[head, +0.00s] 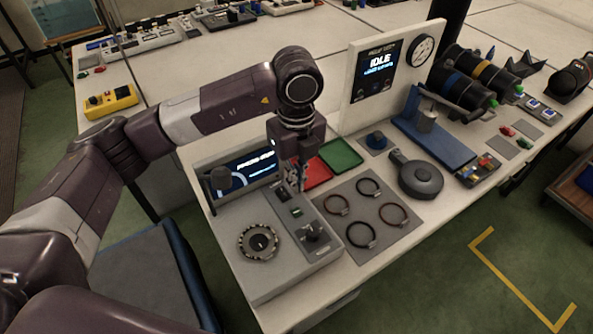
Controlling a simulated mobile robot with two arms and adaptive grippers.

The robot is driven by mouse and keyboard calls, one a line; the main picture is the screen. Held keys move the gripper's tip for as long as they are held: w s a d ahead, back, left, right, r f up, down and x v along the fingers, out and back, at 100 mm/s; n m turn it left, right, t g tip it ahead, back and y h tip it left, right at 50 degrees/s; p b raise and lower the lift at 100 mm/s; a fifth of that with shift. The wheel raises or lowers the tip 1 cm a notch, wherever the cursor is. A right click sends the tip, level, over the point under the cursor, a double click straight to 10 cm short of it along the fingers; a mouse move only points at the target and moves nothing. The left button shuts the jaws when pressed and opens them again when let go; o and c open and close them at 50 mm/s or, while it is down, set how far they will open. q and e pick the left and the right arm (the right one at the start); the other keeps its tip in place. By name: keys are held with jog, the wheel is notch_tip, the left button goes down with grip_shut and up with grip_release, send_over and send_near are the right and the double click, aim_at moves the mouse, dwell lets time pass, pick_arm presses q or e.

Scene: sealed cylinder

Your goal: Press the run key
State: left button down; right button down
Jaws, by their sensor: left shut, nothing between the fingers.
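A white console (285,278) at the near left of the bench carries a dark grey key strip (304,222). A small green key (296,211) sits on that strip and appears to be the run key; its label is too small to read. A black knob (313,232) is nearer the front on the strip. My left gripper (299,187) points down above the far end of the strip, shut and empty, just behind the green key in the picture. I cannot tell whether its tips touch anything. My right gripper is out of view.
A lit screen (248,168) stands at the console's back, partly behind my arm. A ringed dial (259,242) is to the left. A grey mat (354,234) with several rings, red (318,173) and green (341,154) trays are to the right. An upright panel (377,72) reads "IDLE".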

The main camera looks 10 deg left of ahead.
aim_at(297, 211)
pick_arm(q)
notch_tip(297, 211, down, 9)
jog(key=shift+r+p, duration=0.1)
jog(key=shift+p, duration=1.1)
jog(key=shift+f, duration=0.2)
